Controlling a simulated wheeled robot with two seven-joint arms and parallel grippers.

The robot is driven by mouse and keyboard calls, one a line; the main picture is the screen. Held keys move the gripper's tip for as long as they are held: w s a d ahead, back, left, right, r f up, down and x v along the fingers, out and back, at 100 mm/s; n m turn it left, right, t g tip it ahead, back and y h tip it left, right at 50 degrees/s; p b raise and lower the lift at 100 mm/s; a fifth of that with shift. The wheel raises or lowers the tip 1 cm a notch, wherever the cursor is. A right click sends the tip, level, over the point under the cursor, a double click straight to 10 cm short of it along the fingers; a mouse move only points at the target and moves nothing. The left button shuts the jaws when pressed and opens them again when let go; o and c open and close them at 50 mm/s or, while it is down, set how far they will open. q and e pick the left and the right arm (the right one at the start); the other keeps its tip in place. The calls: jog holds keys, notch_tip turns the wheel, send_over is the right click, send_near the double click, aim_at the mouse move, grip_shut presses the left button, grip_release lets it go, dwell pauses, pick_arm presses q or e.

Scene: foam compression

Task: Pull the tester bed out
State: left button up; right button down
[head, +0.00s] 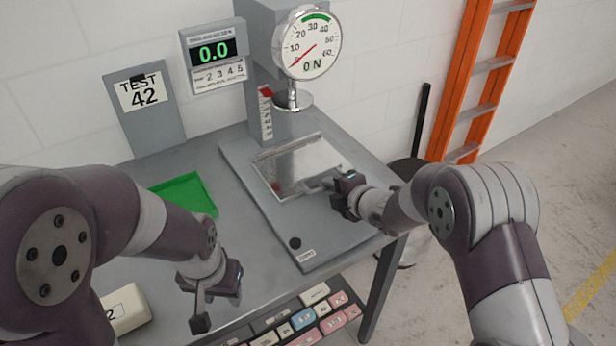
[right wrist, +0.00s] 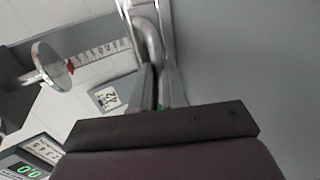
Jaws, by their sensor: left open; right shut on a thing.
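The tester bed is a shiny metal plate (head: 300,160) on the grey tester base (head: 318,236), below the round press foot (head: 292,101). A bar handle (head: 318,185) sits at its front right edge. My right gripper (head: 334,185) is shut on this handle; the right wrist view shows the curved metal handle (right wrist: 148,45) between the fingers. My left gripper (head: 206,312) is open and empty, pointing down at the front left, apart from the tester.
A green tray (head: 186,194) lies left of the tester. A foam block (head: 124,309) marked 2 is at the front left. A large keypad (head: 300,322) is at the front edge. A "TEST 42" sign (head: 144,105), a display reading 0.0 (head: 214,52) and a dial gauge (head: 307,43) stand behind.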

pick_arm(q)
jog(key=shift+f, duration=0.2)
pick_arm(e)
jog(key=shift+s+d, duration=0.6)
jog(key=shift+s, duration=0.25)
jog(key=shift+s+d, duration=0.6)
jog(key=shift+s, duration=0.2)
jog(key=shift+s+d, duration=0.6)
jog(key=shift+s, duration=0.25)
pick_arm(q)
jog(key=shift+r, duration=0.15)
pick_arm(e)
jog(key=shift+s+d, duration=0.75)
jog(key=shift+s, duration=0.25)
jog(key=shift+s+d, duration=0.75)
jog(key=shift+s, duration=0.3)
jog(key=shift+s+d, duration=0.75)
jog(key=shift+s, duration=0.25)
jog(key=c, duration=1.5)
grip_release()
jog(key=shift+s, duration=0.15)
jog(key=o, duration=0.5)
jog(key=shift+d, duration=0.1)
